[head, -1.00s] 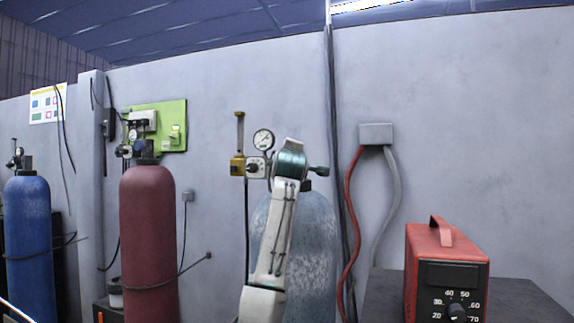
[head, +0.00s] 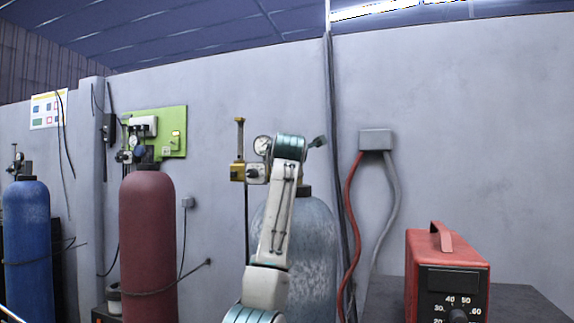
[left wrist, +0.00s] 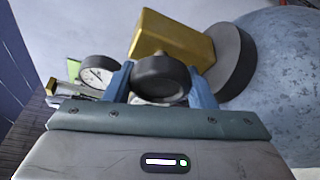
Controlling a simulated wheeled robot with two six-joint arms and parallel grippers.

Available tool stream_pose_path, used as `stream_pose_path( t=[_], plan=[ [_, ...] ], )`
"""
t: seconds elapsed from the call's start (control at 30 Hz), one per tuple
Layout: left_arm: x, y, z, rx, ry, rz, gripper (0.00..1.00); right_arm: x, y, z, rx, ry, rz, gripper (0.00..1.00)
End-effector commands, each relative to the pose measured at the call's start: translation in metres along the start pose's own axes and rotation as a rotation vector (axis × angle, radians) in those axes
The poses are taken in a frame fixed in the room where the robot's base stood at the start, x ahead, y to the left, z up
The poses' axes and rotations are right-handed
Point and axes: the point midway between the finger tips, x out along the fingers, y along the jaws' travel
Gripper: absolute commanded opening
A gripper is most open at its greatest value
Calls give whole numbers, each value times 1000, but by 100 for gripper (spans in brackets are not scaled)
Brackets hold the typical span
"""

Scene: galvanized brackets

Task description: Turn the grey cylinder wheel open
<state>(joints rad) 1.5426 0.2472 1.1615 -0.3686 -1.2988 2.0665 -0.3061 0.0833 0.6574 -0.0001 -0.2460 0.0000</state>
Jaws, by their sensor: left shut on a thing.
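The grey cylinder (head: 318,245) stands against the wall in the head view, partly covered by my left arm. It also fills the right of the left wrist view (left wrist: 285,75). In the left wrist view, my left gripper (left wrist: 160,76) is shut on the dark round wheel (left wrist: 160,82), with one blue finger at each side of it. Behind the wheel is a brass valve block (left wrist: 172,36), joined to a dark round collar (left wrist: 234,62). In the head view the wheel and my fingertips are hidden behind my wrist. My right gripper is not in view.
A pressure gauge (head: 262,146) is close left of my wrist, by a brass regulator (head: 238,172). A dark red cylinder (head: 147,235) and a blue cylinder (head: 27,235) stand further left. A red box with a dial (head: 447,270) sits on a dark surface at right.

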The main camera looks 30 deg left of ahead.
Motion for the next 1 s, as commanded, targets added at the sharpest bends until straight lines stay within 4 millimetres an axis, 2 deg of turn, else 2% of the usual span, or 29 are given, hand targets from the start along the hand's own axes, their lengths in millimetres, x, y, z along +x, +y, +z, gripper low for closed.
stream_pose_path(
  t=[0.53,0.57,0.63,0.67,1.0],
  plan=[
    [1,-2,0,-21,1,-12,28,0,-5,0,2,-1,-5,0],
    [1,-2,0,-21,0,-12,56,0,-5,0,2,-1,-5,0],
    [1,-2,0,-21,0,-11,70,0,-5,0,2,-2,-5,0],
    [1,-2,0,-21,0,-11,72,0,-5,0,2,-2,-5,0],
    [-4,-2,0,-20,-1,-9,72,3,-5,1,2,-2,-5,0]
  ],
)
